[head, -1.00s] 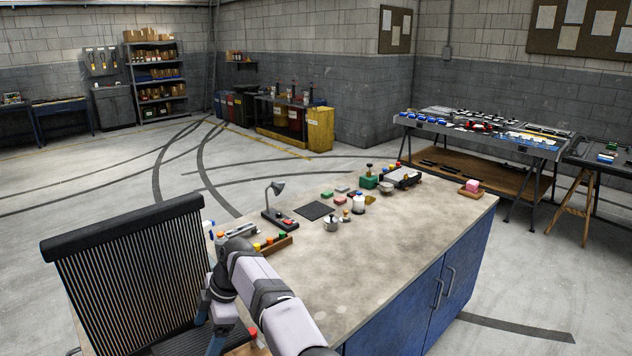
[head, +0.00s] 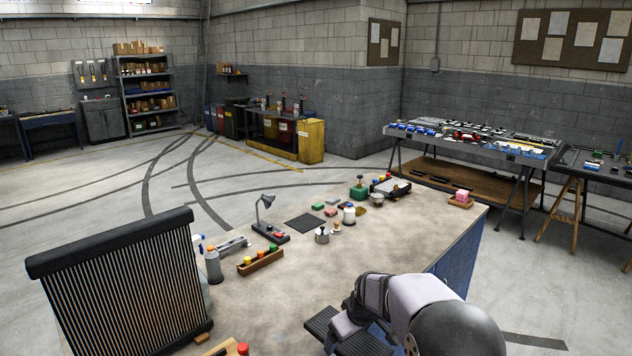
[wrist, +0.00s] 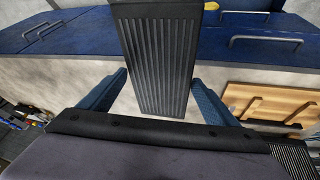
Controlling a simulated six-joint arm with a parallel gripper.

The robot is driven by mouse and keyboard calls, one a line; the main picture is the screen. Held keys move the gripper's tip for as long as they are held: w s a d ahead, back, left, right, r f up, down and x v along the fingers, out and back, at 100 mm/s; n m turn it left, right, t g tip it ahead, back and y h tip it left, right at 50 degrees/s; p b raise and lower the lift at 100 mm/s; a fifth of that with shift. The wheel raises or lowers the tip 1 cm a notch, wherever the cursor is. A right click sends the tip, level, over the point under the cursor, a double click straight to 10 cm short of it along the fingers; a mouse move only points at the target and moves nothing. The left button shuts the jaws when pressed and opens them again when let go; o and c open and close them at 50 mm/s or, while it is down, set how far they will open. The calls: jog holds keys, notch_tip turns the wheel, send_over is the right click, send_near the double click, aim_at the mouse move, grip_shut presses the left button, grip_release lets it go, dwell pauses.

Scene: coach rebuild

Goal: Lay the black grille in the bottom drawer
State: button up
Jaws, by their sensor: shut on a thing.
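The black grille (wrist: 155,65) is a flat ribbed panel. In the wrist view it stands out from between the two blue fingers of my gripper (wrist: 160,82), which is shut on its sides. Blue fronts with metal handles (wrist: 265,42) run across the top of the wrist view, behind the grille. I cannot tell which of them is the bottom drawer.
The pale bench top (head: 270,310) carries a large ribbed radiator (head: 120,285) at left, a spray bottle, a lamp (head: 268,215), a wooden tray of coloured caps (head: 260,262) and small parts.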

jog(key=s+d+f+m+h, duration=0.1)
jog(key=s+d+m+h, duration=0.2)
jog(key=s+d+m, duration=0.4)
jog(key=s+d, duration=0.6)
jog(key=s, duration=0.1)
jog(key=shift+d+f, duration=0.3)
jog(key=shift+d, duration=0.05)
jog(key=shift+s+m, duration=0.15)
jog(key=shift+m, duration=0.15)
jog(key=a, duration=0.7)
